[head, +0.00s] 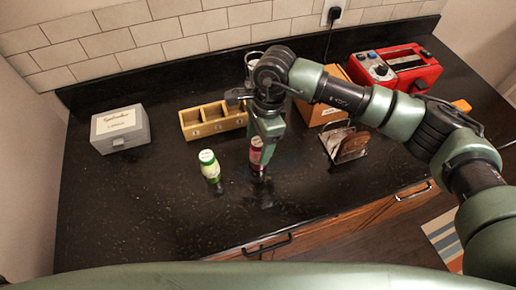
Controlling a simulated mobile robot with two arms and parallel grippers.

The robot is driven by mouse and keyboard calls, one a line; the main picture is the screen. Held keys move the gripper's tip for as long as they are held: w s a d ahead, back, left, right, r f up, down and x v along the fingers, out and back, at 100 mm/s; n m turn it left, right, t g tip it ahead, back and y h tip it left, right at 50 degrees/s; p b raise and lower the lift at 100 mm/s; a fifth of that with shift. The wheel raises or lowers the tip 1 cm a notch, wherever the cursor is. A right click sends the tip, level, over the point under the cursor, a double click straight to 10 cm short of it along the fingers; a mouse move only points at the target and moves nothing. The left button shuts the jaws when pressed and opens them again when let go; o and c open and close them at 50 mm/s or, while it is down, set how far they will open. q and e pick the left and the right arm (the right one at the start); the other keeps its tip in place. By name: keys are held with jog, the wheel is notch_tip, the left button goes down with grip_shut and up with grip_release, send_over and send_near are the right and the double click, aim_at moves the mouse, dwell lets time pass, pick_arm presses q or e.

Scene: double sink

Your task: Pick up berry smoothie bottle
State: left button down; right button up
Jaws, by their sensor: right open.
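The berry smoothie bottle (256,153) stands upright on the dark counter, dark red with a pale label. My right gripper (262,150) points down at the bottle from above, with its fingers at the bottle's upper part. The gripper is open; it hides part of the bottle's top and right side, and I cannot tell whether a finger touches it. A second bottle (210,167), green and white with a white cap, stands a little to the left. My left gripper is not in view.
A wooden compartment box (203,131) is behind the bottles, with a grey box (119,138) to the far left. A napkin-type holder (345,147) stands to the right, and a red appliance (405,70) at the back right. The front left counter (120,210) is clear.

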jog(key=shift+f, duration=0.25)
grip_shut()
jog(key=shift+r, duration=0.2)
